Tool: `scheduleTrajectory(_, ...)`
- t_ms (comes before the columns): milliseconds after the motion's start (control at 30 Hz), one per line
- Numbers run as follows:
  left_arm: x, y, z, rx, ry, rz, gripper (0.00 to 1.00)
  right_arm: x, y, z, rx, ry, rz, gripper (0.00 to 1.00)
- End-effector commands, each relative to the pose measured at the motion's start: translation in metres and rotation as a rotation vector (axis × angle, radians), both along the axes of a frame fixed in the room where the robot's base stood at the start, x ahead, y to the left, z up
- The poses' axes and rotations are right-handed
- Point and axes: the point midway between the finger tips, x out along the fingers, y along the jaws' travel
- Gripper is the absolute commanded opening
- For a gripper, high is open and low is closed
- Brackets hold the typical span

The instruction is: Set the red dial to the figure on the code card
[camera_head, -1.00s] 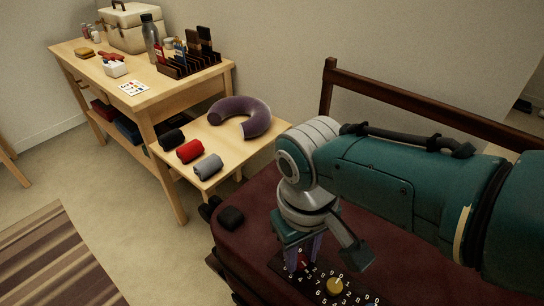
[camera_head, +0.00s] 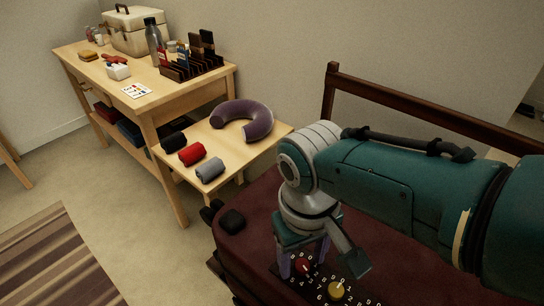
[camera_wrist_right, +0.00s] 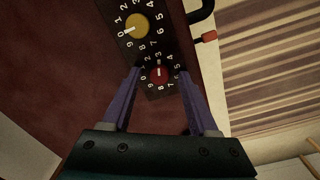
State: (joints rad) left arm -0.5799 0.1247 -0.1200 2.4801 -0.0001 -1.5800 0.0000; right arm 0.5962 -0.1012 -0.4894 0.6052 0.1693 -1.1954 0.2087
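The red dial (camera_wrist_right: 159,75) sits on a dark panel with white figures on the maroon suitcase (camera_head: 262,222). It also shows in the head view (camera_head: 302,265). Its white mark points up in the wrist view, roughly toward the 3. My right gripper (camera_wrist_right: 158,73) is open, its purple fingers on either side of the dial with gaps to it. The code card (camera_head: 136,91) lies on the wooden table at the left; its figures are too small to read. My left gripper is out of view.
A yellow dial (camera_wrist_right: 136,26) is beside the red one on the same panel. A low side table (camera_head: 224,151) holds a purple neck pillow (camera_head: 258,124) and rolled cloths.

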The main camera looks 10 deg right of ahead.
Motion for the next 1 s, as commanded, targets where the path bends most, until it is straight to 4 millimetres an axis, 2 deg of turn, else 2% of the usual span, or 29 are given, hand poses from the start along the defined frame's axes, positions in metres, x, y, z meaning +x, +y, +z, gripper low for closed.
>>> scheduleTrajectory(267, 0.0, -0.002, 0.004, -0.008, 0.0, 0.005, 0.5, 0.0, 0.0, 0.004, 0.0, 0.0, 0.0, 0.6)
scheduleTrajectory(367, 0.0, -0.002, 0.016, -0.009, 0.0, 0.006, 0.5, 0.0, 0.0, 0.018, 0.0, -0.001, 0.0, 0.6)
scheduleTrajectory(533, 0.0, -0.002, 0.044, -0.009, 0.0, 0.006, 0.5, 0.0, 0.002, 0.055, 0.001, -0.002, -0.001, 0.6)
scheduleTrajectory(700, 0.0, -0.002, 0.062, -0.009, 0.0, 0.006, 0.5, -0.001, 0.003, 0.084, 0.001, -0.001, -0.001, 0.6)
scheduleTrajectory(833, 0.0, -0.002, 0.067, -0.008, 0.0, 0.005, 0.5, -0.001, 0.003, 0.096, 0.0, -0.001, -0.001, 0.6)
scheduleTrajectory(1000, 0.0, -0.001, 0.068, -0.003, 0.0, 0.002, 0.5, -0.001, 0.003, 0.1, -0.001, 0.001, -0.001, 0.6)
